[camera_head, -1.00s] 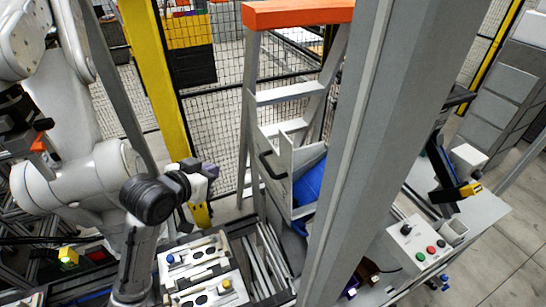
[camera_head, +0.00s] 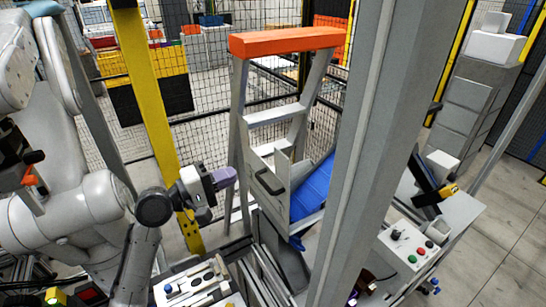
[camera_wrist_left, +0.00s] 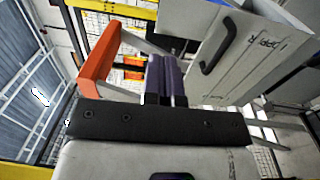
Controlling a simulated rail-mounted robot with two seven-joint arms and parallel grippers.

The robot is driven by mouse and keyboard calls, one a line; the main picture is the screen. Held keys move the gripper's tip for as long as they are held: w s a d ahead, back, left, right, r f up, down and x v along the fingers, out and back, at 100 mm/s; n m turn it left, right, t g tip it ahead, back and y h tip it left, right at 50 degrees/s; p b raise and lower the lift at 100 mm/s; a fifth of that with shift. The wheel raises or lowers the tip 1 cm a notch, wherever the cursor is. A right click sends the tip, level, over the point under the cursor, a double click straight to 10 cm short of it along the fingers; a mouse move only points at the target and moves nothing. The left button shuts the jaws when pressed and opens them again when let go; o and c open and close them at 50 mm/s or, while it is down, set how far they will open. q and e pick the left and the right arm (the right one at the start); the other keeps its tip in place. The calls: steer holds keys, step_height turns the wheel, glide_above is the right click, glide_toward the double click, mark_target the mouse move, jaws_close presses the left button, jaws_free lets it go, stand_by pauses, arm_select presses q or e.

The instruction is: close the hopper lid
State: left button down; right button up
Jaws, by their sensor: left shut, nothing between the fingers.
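The hopper has a grey panel (camera_head: 268,190) with a black bar handle (camera_head: 269,181), standing steeply beside a blue surface (camera_head: 312,190). I take this panel for the lid; it looks raised, with the opening beside it. In the left wrist view the panel (camera_wrist_left: 255,65) carries partly readable black lettering, and its handle (camera_wrist_left: 217,47) is at upper right. My left gripper (camera_head: 224,178) has purple fingers, shut and empty, left of the panel and apart from it. The shut fingers (camera_wrist_left: 166,76) also show in the left wrist view. My right gripper is not in view.
A stepladder with an orange top (camera_head: 287,40) stands just behind the hopper. A thick grey post (camera_head: 385,120) hides the hopper's right side. A yellow post (camera_head: 150,110) and mesh fence stand behind my left arm. A control box (camera_head: 405,243) with buttons is at right.

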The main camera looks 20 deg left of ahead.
mark_target(281, 155)
arm_select(q)
steer(key=p+x, duration=0.3)
steer(key=x, duration=0.9)
steer(key=shift+p, duration=0.35)
steer(key=shift+w+d, duration=0.1)
